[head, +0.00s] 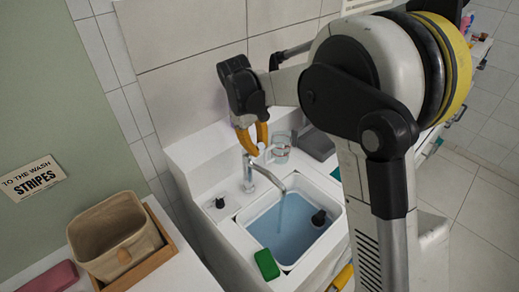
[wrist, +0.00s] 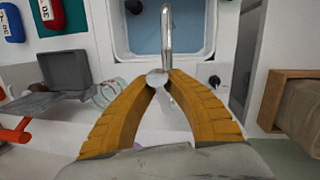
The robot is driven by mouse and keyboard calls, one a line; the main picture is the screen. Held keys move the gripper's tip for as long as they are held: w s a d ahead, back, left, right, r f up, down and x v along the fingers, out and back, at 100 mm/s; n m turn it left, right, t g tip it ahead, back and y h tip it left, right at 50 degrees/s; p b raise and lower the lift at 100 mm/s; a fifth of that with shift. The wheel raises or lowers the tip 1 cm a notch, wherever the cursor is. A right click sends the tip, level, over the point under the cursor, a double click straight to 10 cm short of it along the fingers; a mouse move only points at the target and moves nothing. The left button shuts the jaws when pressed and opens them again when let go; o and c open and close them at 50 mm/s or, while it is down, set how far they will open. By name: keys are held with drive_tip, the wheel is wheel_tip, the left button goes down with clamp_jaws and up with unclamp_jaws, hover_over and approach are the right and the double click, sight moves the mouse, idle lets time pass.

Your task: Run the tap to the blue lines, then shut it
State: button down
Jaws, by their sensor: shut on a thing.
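The chrome tap (head: 262,178) stands at the back of a white sink unit, its spout over the basin (head: 333,199). A thin stream seems to fall from the spout. Blue-tinted water (head: 292,232) covers the basin floor; I cannot make out the blue lines. My gripper (head: 256,147) is above the tap body. In the wrist view, the orange fingers of my gripper (wrist: 157,84) close on the round pale tap handle (wrist: 156,77). The spout (wrist: 167,35) points away from me over the basin (wrist: 122,35).
A glass (head: 280,147) and a grey box (head: 316,144) stand behind the basin. A green sponge (head: 267,264) lies on the front rim. A black knob (head: 220,203) is left of the tap; a black plug-like piece (head: 319,217) is at the basin's right. A beige basket (head: 113,238) stands left.

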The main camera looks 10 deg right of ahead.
drive_tip(key=shift+w+r, duration=0.1)
idle(0.5)
drive_tip(key=c, duration=1.3)
unclamp_jaws()
drive_tip(key=shift+c, duration=0.2)
drive_tip(key=shift+a, duration=0.1)
drive_tip(key=v, duration=1.2)
drive_tip(key=shift+w+a, duration=0.1)
drive_tip(key=shift+w, duration=0.05)
